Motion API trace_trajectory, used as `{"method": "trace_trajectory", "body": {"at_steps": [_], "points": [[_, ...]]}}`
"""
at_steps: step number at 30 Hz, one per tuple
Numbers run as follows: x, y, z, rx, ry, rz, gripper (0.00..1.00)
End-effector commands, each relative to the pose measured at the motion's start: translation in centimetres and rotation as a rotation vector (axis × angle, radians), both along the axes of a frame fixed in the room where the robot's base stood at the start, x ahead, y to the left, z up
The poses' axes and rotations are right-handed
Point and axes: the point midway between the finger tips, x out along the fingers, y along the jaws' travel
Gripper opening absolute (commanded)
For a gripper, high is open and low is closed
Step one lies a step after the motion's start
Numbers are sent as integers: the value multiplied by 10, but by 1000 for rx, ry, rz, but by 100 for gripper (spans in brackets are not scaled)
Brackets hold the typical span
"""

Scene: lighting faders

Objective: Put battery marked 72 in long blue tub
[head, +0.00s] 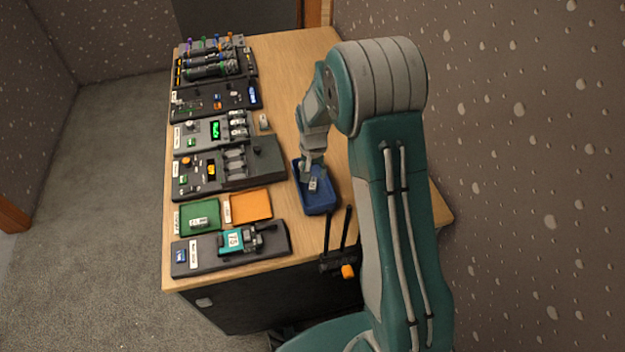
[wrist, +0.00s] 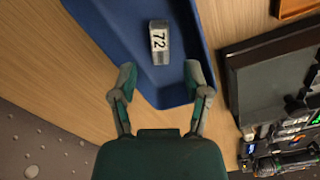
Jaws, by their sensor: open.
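The long blue tub (head: 318,203) stands on the right part of the table, and it also shows in the wrist view (wrist: 105,22). The battery marked 72 (wrist: 159,42) is a small light block with a dark end. It lies inside the tub on its floor, and it shows in the head view as a small pale block (head: 313,184). My gripper (wrist: 159,83) is open over the near end of the tub, its fingers apart and empty. The battery lies beyond the fingertips, apart from them. In the head view my gripper (head: 311,168) is at the tub's far end.
Left of the tub are several dark device panels, one with battery slots (head: 235,162). A green tray (head: 200,226) holds a pale battery (head: 199,222). An orange tray (head: 262,206) lies beside it. Another small battery (head: 264,122) stands near the panels. Bare wood lies behind the tub.

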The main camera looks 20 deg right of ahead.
Motion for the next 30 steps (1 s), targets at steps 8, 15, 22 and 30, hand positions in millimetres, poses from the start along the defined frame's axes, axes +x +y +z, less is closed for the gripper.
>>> {"method": "trace_trajectory", "body": {"at_steps": [8, 15, 22, 30], "points": [[1, 0, 56, 0, -3, 0, 62], [-1, 0, 76, 0, -2, 1, 62], [-19, 0, 118, -1, -54, 38, 62], [-56, 0, 175, -7, -132, 102, 62]]}}
